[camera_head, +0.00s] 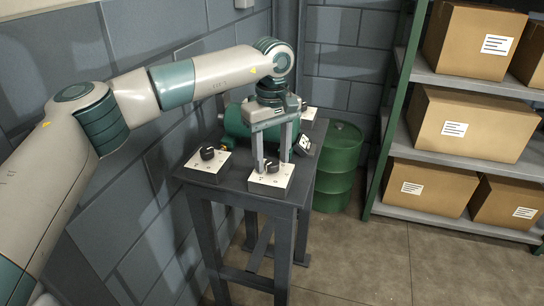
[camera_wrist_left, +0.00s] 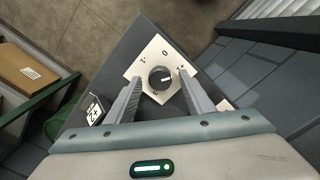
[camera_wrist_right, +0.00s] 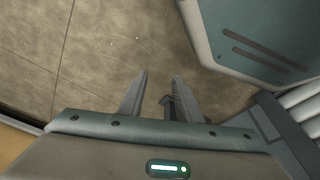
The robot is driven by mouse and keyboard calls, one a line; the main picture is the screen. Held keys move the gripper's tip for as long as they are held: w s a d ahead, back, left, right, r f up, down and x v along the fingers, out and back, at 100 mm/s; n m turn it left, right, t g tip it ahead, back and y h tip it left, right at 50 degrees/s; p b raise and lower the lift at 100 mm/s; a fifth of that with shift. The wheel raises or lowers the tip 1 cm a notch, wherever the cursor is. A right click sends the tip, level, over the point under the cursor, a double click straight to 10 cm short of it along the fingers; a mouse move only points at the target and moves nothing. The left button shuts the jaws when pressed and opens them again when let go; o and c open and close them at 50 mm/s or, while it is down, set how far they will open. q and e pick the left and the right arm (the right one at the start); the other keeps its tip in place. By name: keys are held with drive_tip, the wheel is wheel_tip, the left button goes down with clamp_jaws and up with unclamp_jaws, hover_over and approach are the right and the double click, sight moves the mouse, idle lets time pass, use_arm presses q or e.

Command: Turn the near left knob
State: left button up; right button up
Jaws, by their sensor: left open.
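A white plate (camera_head: 268,183) with a dark round knob (camera_head: 271,167) sits at the near right of the dark table. A second white plate (camera_head: 205,166) with a black knob (camera_head: 207,153) sits at the table's near left corner. My left gripper (camera_head: 271,164) points down over the near right plate. In the left wrist view its open fingers (camera_wrist_left: 160,75) stand on either side of that plate's knob (camera_wrist_left: 160,79), with gaps; the pointer and marks on the plate show. My right gripper (camera_wrist_right: 160,76) is open and empty over bare floor, outside the head view.
A green cylindrical body (camera_head: 236,121) and more white plates (camera_head: 308,113) are further back on the table (camera_head: 232,180). A green drum (camera_head: 338,160) stands behind it. Shelves with cardboard boxes (camera_head: 452,128) are at right. A block wall (camera_head: 120,205) runs close on the left.

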sight(272, 162)
use_arm(q)
wheel_tip(272, 162, up, 17)
use_arm(e)
drive_tip(key=shift+r, duration=0.5)
